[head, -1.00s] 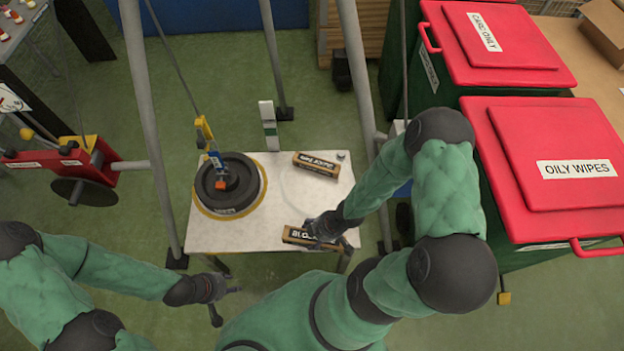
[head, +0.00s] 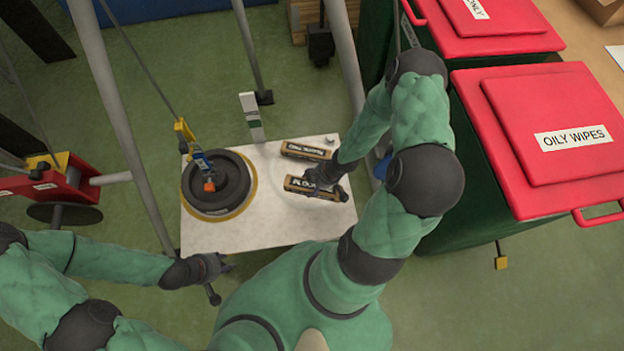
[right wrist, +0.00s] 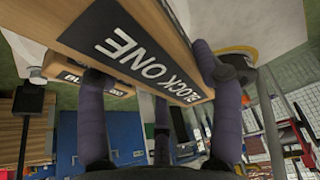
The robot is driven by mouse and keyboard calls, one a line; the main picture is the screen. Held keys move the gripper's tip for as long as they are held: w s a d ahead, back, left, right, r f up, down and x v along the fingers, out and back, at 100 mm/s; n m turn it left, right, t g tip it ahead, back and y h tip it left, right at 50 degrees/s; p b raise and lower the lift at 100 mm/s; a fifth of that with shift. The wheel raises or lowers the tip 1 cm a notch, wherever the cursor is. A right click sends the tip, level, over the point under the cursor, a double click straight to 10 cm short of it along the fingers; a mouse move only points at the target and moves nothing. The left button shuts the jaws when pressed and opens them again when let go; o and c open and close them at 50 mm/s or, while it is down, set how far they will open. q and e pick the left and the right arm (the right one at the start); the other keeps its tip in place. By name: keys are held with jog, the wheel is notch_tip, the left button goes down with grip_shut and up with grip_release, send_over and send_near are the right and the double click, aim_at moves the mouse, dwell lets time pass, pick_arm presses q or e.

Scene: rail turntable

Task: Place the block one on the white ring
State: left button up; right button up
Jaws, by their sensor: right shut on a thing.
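Block one (head: 316,187) is a brown block with a black label, and its label reads clearly in the right wrist view (right wrist: 135,58). My right gripper (head: 322,180) is shut on it over the right part of the white table. I cannot tell whether the block touches the table. The second block (head: 306,151) lies just behind it and also shows in the right wrist view (right wrist: 70,75). The white ring is too faint to outline now; the held block covers part of its area. My left gripper (head: 226,264) is empty near the table's front left; its fingers are too small to read.
A black round weight (head: 222,197) sits on a yellow-edged disc on the table's left, with a hook and cable above. Grey frame legs (head: 115,110) stand around the table (head: 245,232). Red-lidded bins (head: 560,160) stand at the right. The table's front is clear.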

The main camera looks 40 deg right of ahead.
jog(key=w+d+f, duration=0.1)
jog(key=f, duration=0.1)
jog(key=w+d+f+b, duration=0.1)
jog(key=w+f, duration=0.1)
jog(key=w+d+f+b, duration=0.1)
jog(key=f, duration=0.1)
jog(key=shift+w+f, duration=0.15)
jog(key=shift+w, duration=0.25)
jog(key=shift+f+b, duration=0.95)
jog(key=shift+f, duration=0.6)
jog(key=shift+f, duration=0.15)
jog(key=o, duration=1.4)
jog(key=shift+r, duration=0.45)
jog(key=p+v, duration=0.6)
jog(key=v, duration=0.5)
jog(key=shift+s+d+r+p, duration=0.1)
jog(key=shift+d+r+p, duration=0.05)
jog(key=shift+r+p, duration=0.15)
